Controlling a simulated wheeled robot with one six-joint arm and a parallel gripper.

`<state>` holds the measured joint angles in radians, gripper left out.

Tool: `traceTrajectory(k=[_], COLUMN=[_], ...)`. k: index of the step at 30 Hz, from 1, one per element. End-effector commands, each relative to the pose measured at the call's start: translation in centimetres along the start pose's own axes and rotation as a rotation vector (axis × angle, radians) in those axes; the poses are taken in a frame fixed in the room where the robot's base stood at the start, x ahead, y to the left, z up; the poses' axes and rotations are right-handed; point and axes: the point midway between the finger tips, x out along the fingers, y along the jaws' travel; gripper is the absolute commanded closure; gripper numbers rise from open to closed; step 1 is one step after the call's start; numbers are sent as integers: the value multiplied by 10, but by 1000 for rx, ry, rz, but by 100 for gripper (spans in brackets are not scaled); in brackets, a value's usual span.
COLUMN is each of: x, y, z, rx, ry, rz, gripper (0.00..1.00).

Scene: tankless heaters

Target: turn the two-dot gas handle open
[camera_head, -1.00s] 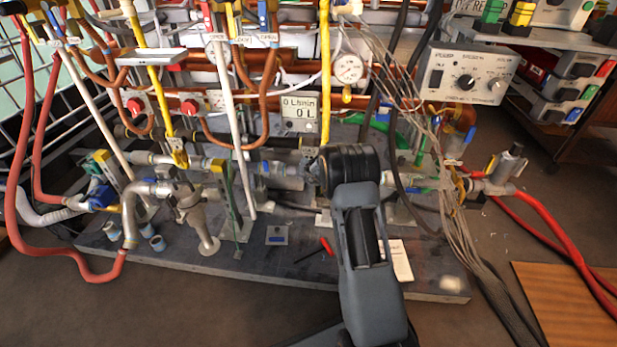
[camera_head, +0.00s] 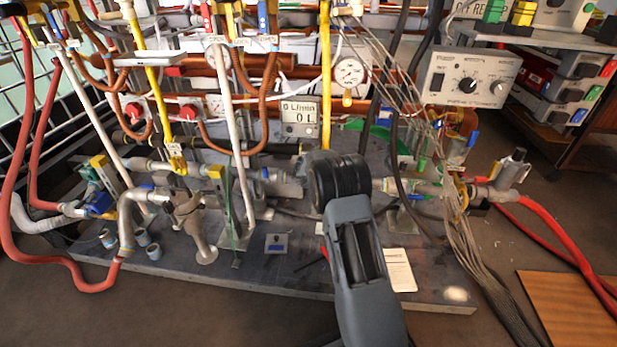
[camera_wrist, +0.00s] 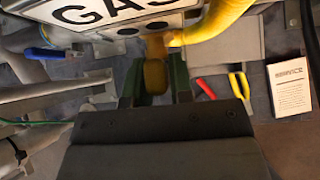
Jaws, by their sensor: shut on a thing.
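In the wrist view a yellow handle (camera_wrist: 155,76) hangs down between the two dark green fingers of my gripper (camera_wrist: 157,80), which are shut on it. Its upper end meets a thick yellow pipe (camera_wrist: 215,22). Just left of the handle is a white sign (camera_wrist: 100,10) with the word GAS. Below the word two black dots show on the plate. In the head view my dark wrist covers the gripper and the handle, so the handle's angle cannot be told there.
A white SERVICE card (camera_wrist: 291,86) lies on the base plate, also in the head view (camera_head: 398,270). Red (camera_wrist: 206,88) and yellow (camera_wrist: 238,84) tool grips lie near my right finger. Pipes (camera_head: 270,185) crowd the left side, and grey cables (camera_head: 455,220) hang at right.

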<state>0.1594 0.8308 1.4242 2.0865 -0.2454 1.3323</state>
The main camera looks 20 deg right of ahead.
Motion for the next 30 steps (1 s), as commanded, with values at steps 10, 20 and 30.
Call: traceTrajectory(k=[10,20,30], x=[1,0,-50], y=[-1,0,1], z=[-2,0,2], rx=[0,0,-2], ry=[3,1,-1], rz=[-1,0,2], gripper=[68,58,58])
